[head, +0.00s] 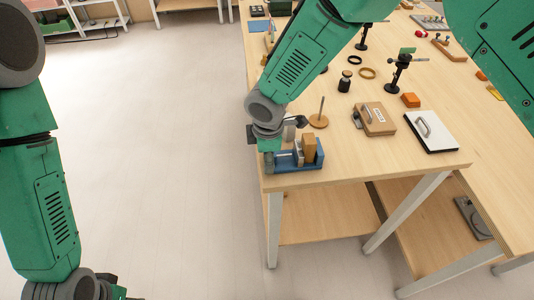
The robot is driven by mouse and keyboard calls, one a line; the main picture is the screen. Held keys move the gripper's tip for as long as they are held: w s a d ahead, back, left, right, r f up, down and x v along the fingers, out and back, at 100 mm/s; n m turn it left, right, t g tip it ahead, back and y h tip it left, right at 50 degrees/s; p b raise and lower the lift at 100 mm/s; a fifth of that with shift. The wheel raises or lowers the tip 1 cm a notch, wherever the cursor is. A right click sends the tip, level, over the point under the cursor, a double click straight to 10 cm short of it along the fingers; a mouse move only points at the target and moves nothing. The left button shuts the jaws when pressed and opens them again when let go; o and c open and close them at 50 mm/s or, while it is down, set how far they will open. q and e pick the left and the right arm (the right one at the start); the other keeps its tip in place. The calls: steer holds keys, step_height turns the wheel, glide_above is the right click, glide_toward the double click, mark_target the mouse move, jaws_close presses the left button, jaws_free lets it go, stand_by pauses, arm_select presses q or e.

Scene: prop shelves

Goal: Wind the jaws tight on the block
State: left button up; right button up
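A small blue vise (284,164) sits at the near left corner of the wooden table. A tan wooden block (309,143) stands upright at its jaws. A grey jaw (298,153) is on the block's left side; I cannot tell whether it touches the block. My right arm reaches down from the top, and its gripper (266,149) is at the left end of the vise, by the screw end. The wrist hides its fingers and most of the handle. My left gripper (112,287) is low at the left, away from the table, mostly hidden by its wrist.
Near the vise stand a wooden disc with a peg (318,119), a wooden box with a handle (375,119) and a white board with a handle (431,132). A black jar (345,82) and an orange block (410,100) are farther back. The floor at left is clear.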

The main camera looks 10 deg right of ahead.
steer(key=r, duration=0.3)
steer(key=s+r, duration=0.1)
steer(key=r, duration=0.7)
steer(key=shift+s, duration=0.25)
steer(key=shift+d+r, duration=0.15)
steer(key=shift+r, duration=0.25)
